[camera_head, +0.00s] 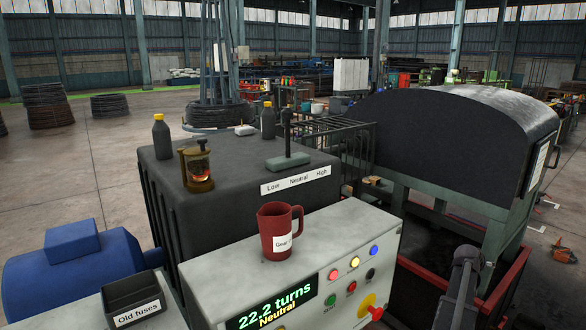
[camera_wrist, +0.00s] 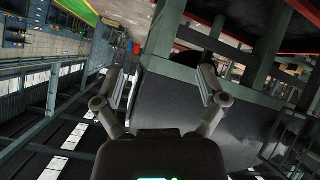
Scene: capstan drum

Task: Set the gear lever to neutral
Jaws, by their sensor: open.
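The gear lever (camera_head: 287,137) stands on a grey-green base on top of the dark gearbox housing (camera_head: 235,205), in the head view. It looks about upright. A white label plate (camera_head: 298,180) in front of it reads Low, Neutral, High. The display (camera_head: 271,304) on the control box reads "22.2 turns" and "Neutral". My gripper (camera_wrist: 160,78) is open and empty in the wrist view, its two fingers spread wide. The lever does not show between the fingers. The gripper's distance from the lever cannot be told.
A red mug (camera_head: 278,232) stands on the control box (camera_head: 345,240), in front of the lever. A large dark hood (camera_head: 450,135) rises at right.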

